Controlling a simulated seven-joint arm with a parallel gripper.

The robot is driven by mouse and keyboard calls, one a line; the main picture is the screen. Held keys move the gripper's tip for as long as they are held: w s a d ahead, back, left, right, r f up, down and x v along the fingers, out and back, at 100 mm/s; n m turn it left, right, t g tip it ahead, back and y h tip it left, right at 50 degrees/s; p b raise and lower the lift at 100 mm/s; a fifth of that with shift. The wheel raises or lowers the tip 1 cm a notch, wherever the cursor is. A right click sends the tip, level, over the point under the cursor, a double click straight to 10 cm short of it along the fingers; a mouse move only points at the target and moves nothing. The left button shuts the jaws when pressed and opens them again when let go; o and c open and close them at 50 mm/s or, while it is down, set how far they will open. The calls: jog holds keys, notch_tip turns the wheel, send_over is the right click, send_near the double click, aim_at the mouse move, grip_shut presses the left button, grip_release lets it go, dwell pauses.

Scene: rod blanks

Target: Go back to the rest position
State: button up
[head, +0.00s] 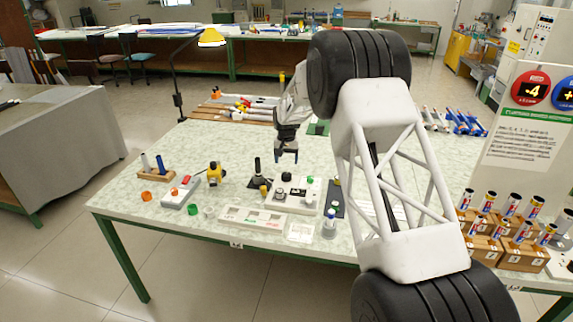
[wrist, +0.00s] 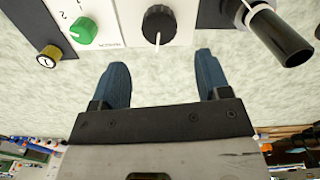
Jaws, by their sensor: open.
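My gripper (head: 285,155) is above the far part of the speckled table (head: 130,200), pointing down, in the head view. In the wrist view my gripper (wrist: 160,78) shows two blue fingers set wide apart, with only table surface between them. It holds nothing. A white panel with a black knob (wrist: 159,24) and a green knob (wrist: 83,31) lies beyond the fingertips in the wrist view, apart from them. The same panel (head: 312,184) lies in front of the gripper in the head view. My arm hides part of the table's right side.
A yellow device (head: 216,173), a grey box (head: 181,192), a white tray (head: 238,215) and a wooden block with rods (head: 157,174) stand on the table. Wooden blocks with several rods (head: 522,254) are at the right. Table at front left is clear.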

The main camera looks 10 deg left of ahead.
jog(key=shift+r, duration=0.15)
jog(key=s+d+r+t, duration=0.1)
jog(key=s+d+r, duration=2.4)
jog(key=d, duration=0.1)
jog(key=s+d, duration=0.5)
jog(key=s, duration=0.8)
jog(key=s+d+m+t, duration=0.1)
jog(key=s+d, duration=0.4)
jog(key=s, duration=0.8)
jog(key=s+d+f, duration=0.1)
jog(key=s+d, duration=0.4)
jog(key=s, duration=0.8)
jog(key=shift+s+d+m+t, duration=0.15)
jog(key=shift+s+m+t, duration=0.15)
jog(key=shift+m, duration=0.1)
jog(key=shift+w, duration=0.15)
